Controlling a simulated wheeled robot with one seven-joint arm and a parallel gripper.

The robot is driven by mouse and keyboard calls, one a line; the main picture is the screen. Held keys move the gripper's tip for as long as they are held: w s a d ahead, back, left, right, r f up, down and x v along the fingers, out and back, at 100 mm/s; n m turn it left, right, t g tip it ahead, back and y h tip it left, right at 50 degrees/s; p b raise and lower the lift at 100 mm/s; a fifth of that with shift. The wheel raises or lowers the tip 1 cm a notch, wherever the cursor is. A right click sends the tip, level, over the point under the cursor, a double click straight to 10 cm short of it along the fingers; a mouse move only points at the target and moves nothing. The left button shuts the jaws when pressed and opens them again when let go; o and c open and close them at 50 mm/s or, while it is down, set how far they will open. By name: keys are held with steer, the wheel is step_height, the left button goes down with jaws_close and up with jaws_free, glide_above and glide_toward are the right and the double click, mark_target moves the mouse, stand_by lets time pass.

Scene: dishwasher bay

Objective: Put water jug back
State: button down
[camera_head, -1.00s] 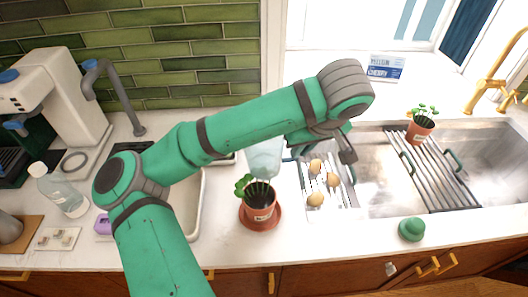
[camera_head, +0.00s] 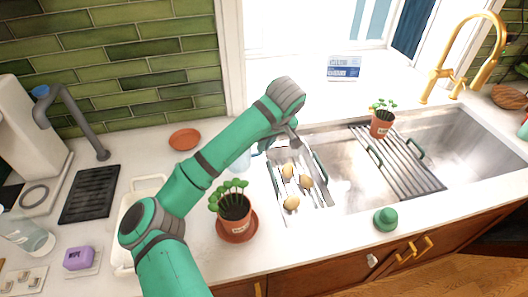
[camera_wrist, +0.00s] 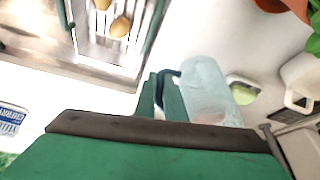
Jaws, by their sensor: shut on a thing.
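The water jug (camera_wrist: 208,90) is pale, translucent blue with a dark blue handle (camera_wrist: 163,78). In the wrist view my gripper (camera_wrist: 163,98) is shut on it at the handle, and the jug hangs beside the green fingers. In the head view the jug (camera_head: 240,160) is mostly hidden behind my green arm, left of the rack with the eggs and behind the front potted plant. My fingertips are hidden there. I cannot tell whether its base touches the counter.
A potted plant (camera_head: 235,207) stands close in front of the jug. An empty terracotta saucer (camera_head: 184,138) lies behind my arm. A rack (camera_head: 279,205) holds several egg-like things. The sink (camera_head: 345,180) with another plant is right; a green knob-like object (camera_head: 386,218) sits at the front.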

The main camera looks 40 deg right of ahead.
steer(key=x, duration=0.3)
steer(key=shift+s+f, duration=0.15)
steer(key=shift+f, duration=0.25)
steer(key=shift+d+f, duration=0.1)
steer(key=shift+f, duration=0.1)
steer(key=shift+s, duration=0.2)
steer(key=shift+f, duration=0.1)
steer(key=c, duration=1.8)
jaws_free()
steer(key=shift+c, duration=0.2)
steer(key=shift+w, duration=0.1)
